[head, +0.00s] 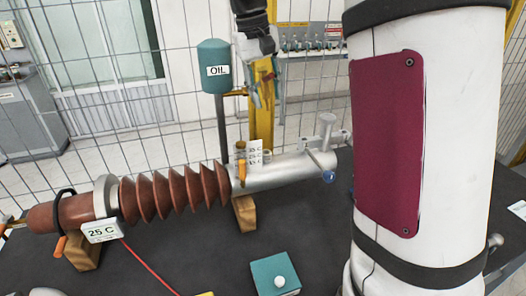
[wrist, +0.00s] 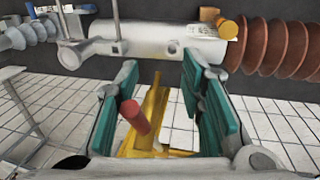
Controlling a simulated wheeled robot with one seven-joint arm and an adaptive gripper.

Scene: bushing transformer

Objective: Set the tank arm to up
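The green oil tank (head: 214,66), labelled OIL, stands on a dark post behind the bushing. A yellow part (wrist: 150,115) and a red cylindrical handle (wrist: 134,116) show between the fingers. I cannot tell whether these belong to the tank arm, and no contact is visible.
The bushing, with brown ribs (head: 165,196) and a silver tube (head: 290,172), lies across the dark table (head: 185,255) on wooden blocks. A teal box (head: 275,275) with a white knob sits in front. My white arm fills the right. A wire fence (head: 180,100) stands behind.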

